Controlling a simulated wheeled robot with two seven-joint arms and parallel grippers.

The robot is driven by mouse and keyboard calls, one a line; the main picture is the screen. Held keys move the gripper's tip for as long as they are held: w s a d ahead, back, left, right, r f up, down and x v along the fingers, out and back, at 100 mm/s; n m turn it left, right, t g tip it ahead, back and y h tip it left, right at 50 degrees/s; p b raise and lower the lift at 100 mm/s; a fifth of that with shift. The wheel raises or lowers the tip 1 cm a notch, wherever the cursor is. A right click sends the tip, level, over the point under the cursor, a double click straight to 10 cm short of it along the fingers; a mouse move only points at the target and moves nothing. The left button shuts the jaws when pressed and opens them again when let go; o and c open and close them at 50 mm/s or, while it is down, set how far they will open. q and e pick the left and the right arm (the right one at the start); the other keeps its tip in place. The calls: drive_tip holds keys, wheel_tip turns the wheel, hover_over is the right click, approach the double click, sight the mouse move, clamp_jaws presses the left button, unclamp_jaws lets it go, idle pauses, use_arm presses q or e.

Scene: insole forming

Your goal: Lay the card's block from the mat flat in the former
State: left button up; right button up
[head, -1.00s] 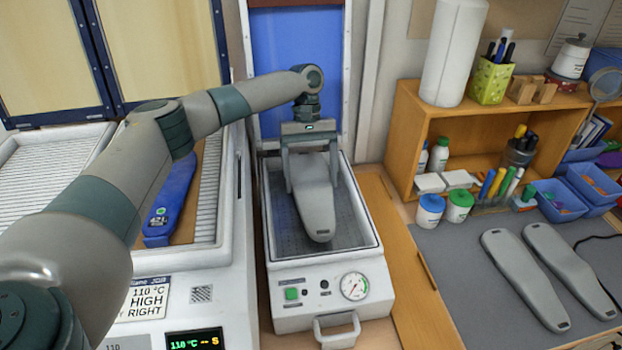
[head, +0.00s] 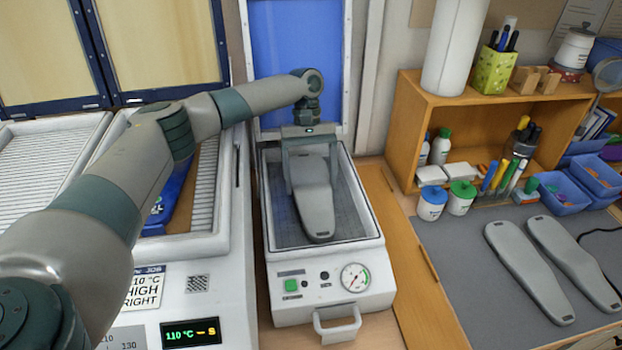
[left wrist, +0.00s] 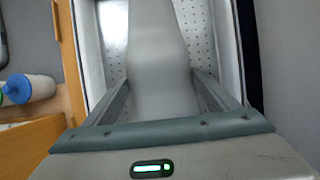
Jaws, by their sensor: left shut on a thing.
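A grey insole-shaped block (head: 316,205) is inside the former (head: 377,236), a white box with a perforated bed, a gauge and an open blue lid. My left gripper (head: 310,178) reaches down over the former, shut on the block near its far end. In the left wrist view the block (left wrist: 158,60) runs between the two fingers, with the perforated bed (left wrist: 202,45) around it. The block looks close to the bed; I cannot tell whether it touches. Two similar grey blocks (head: 528,272) (head: 572,262) lie on the grey mat (head: 465,262). My right gripper is not in view.
A heater with a display (head: 190,332) and a blue insole (head: 170,200) on its tray stands left of the former. A wooden shelf (head: 408,130) with bottles and pens stands at the right. The former's handle (head: 337,326) sticks out in front.

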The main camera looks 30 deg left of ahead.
use_arm(q)
drive_tip(key=shift+f, duration=0.4)
idle(0.5)
drive_tip(key=o, duration=1.5)
drive_tip(key=shift+c, duration=0.2)
drive_tip(key=shift+w+a+r, duration=0.15)
drive_tip(key=shift+w+r, duration=0.15)
drive_tip(key=shift+r, duration=0.35)
drive_tip(key=b+v, duration=0.2)
drive_tip(key=v, duration=1.4)
drive_tip(key=shift+b, duration=0.4)
drive_tip(key=shift+s, duration=0.1)
